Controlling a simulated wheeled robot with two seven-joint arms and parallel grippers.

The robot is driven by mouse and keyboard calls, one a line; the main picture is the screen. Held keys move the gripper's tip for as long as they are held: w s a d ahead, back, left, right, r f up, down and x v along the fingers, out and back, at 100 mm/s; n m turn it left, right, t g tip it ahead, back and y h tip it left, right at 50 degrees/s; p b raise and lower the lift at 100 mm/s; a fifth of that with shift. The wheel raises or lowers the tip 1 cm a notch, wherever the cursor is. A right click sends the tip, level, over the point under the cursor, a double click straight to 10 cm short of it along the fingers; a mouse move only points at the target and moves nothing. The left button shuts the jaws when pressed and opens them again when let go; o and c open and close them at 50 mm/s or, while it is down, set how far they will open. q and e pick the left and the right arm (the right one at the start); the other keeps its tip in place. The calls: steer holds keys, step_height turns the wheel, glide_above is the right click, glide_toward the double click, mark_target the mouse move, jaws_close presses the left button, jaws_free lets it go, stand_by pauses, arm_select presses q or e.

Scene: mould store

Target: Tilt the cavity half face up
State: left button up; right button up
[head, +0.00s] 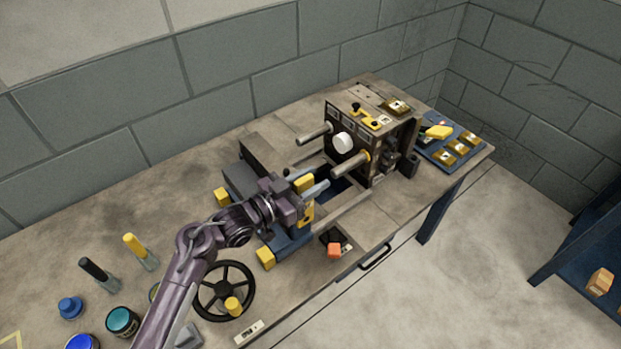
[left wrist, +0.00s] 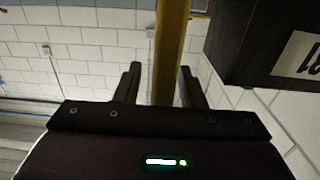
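A dark mould half (head: 350,146) stands upright on the bench machine, with two guide pillars and a white round part facing left. I cannot tell for sure whether it is the cavity half or the core half. A blue carriage (head: 288,244) with yellow blocks lies left of it, partly hidden by my left arm. My left gripper (head: 303,198) is at that carriage, beside yellow parts. In the left wrist view its two fingers (left wrist: 160,85) stand apart, with a yellow bar (left wrist: 170,45) between them and a gap at the left finger. A dark labelled block (left wrist: 262,42) is at upper right.
A black handwheel (head: 250,291) is at the bench front. A blue tray (head: 435,153) with brass pieces lies at the right end. Two upright handles (head: 135,246) and several pots stand at the left. An orange piece (head: 334,251) lies near the front edge. A wall is behind.

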mark_target(294, 187)
arm_select(q)
jaws_close()
arm_select(e)
steer(key=shift+s+f, duration=0.1)
steer(key=shift+s, duration=0.4)
arm_select(q)
steer(key=shift+s+a+f+t+h+b, duration=0.2)
steer(key=shift+s+a+t+h+b, duration=0.65)
steer(key=shift+b, duration=1.25)
steer(key=shift+s+a+f+t+h+b, duration=0.25)
steer(key=shift+s+a+t+h+b, duration=0.3)
steer(key=shift+a+h+b, duration=1.05)
steer(key=shift+s+a+f+t+h+b, duration=0.3)
steer(key=shift+s+a+t+b, duration=0.4)
steer(key=shift+b, duration=1.85)
arm_select(e)
step_height(294, 187, down, 12)
steer(key=shift+f, duration=0.2)
arm_select(q)
steer(key=shift+d+r, duration=0.1)
steer(key=shift+d, duration=0.05)
arm_select(e)
steer(key=shift+w, duration=0.1)
arm_select(q)
jaws_free()
